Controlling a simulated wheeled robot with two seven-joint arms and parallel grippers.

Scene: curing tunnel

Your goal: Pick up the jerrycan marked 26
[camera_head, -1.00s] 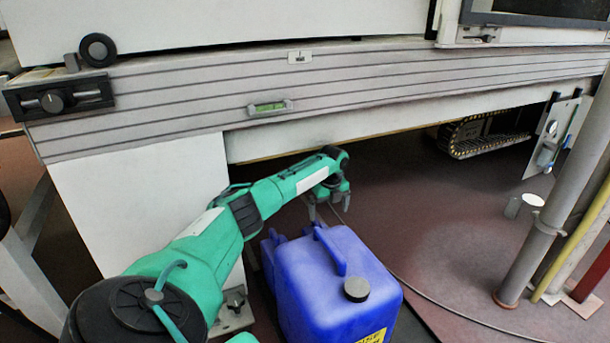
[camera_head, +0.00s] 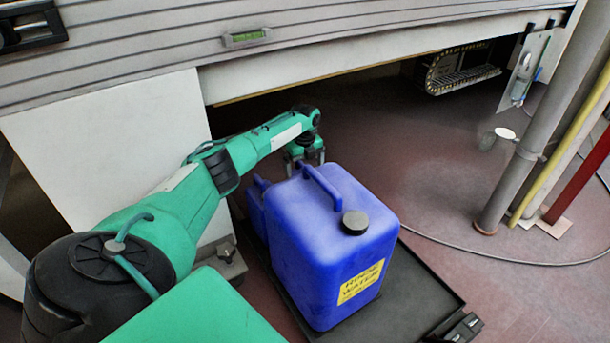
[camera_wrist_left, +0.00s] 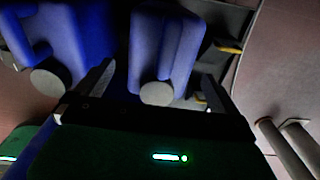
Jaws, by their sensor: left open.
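A blue jerrycan (camera_head: 330,245) with a black cap, a top handle and a yellow label, which seems to read "RINSE WATER", stands upright on a dark tray (camera_head: 425,285). A second blue jerrycan (camera_head: 257,212) stands close behind and left of it, mostly hidden. I see no 26 on either. My left gripper (camera_head: 306,156) is open and empty, pointing down just beyond the front jerrycan. In the left wrist view, one jerrycan (camera_wrist_left: 163,45) with a grey-looking cap lies in line between the open fingers (camera_wrist_left: 158,75); another jerrycan (camera_wrist_left: 68,38) is to the left. My right gripper is not in view.
A white-grey machine (camera_head: 120,130) with a low beam (camera_head: 350,65) overhangs the floor behind the arm. A grey post (camera_head: 530,150) and a yellow pipe (camera_head: 565,140) stand at right. A cable (camera_head: 500,255) crosses the reddish floor (camera_head: 440,190). A white cup-like thing (camera_head: 497,138) sits near the post.

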